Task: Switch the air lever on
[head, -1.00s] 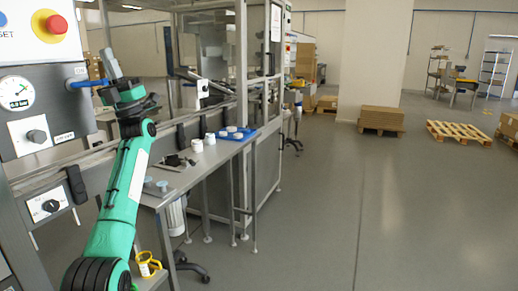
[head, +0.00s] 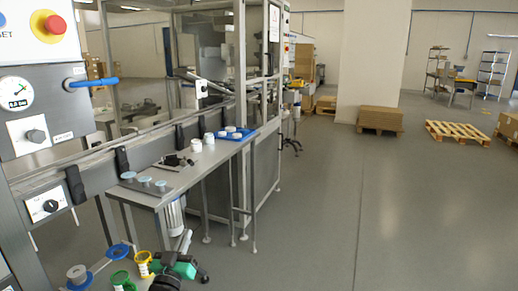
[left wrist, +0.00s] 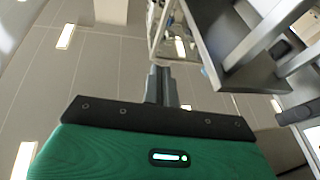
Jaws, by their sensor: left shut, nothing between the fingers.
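The air lever (head: 92,82) is a blue handle on the grey machine panel at the left of the head view. It points sideways to the right from its pivot, with a small label just above it. A round pressure gauge (head: 15,93) sits to its left; its reading is too small to be sure of. My left gripper (left wrist: 160,82) shows in the left wrist view with its fingers shut and nothing between them. My right gripper is not in view.
A red stop button (head: 55,24) is above the lever, and a black knob (head: 50,206) is below. A narrow metal table (head: 178,180) with small cups and a blue tray (head: 240,136) stands to the right. Coloured ring-shaped parts are at the bottom.

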